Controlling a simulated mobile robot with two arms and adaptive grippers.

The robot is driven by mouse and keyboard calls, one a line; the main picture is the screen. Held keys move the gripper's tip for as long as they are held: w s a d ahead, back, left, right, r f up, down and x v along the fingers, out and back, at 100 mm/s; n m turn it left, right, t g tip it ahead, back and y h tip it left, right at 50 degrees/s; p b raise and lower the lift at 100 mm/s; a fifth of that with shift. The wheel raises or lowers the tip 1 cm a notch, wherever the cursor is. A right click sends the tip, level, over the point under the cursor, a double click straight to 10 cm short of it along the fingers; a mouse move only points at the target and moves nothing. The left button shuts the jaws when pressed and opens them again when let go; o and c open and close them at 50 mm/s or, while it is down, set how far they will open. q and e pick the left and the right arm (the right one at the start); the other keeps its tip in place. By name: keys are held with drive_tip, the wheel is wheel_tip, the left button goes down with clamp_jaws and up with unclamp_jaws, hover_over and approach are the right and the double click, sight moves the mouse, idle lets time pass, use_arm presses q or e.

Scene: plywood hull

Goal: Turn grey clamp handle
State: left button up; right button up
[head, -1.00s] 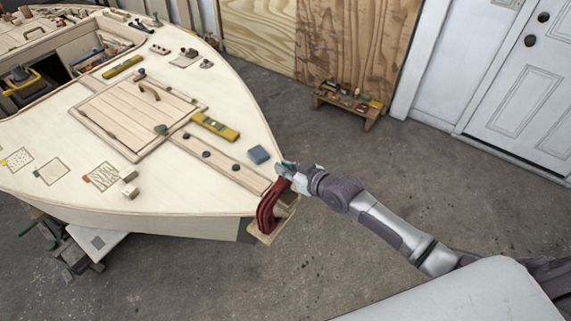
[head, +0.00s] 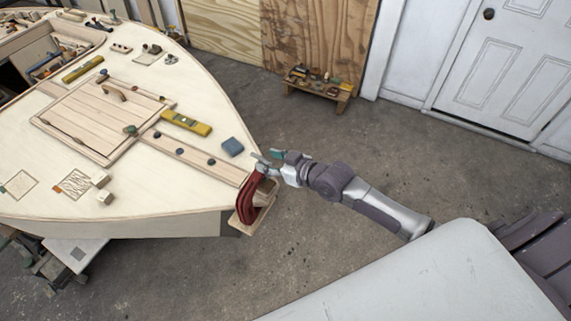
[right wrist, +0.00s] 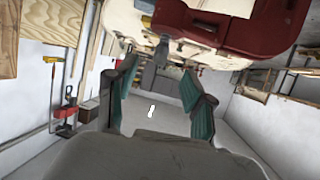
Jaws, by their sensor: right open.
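A red clamp (head: 250,196) grips the pointed end of the plywood hull, with a wooden block (head: 262,203) at its side. The clamp also shows large at the top of the right wrist view (right wrist: 238,35). A small grey part, which looks like the clamp handle (right wrist: 160,52), hangs by the clamp's left side in that view, between the fingertips or just beyond them. My right gripper (head: 268,158) is at the clamp's upper end; its teal-padded fingers (right wrist: 160,80) are apart with nothing held. Whether a finger touches the handle I cannot tell. My left gripper is out of view.
The hull deck (head: 110,205) carries a hatch (head: 100,120), a yellow level (head: 186,123), a blue block (head: 232,147) and small tools. A low wooden stand (head: 318,90) with items is by the plywood wall. The concrete floor right of the clamp is clear.

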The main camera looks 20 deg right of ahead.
drive_tip(key=v, duration=0.7)
drive_tip(key=shift+s+r, duration=0.2)
drive_tip(key=shift+s, duration=0.15)
drive_tip(key=shift+d, duration=0.2)
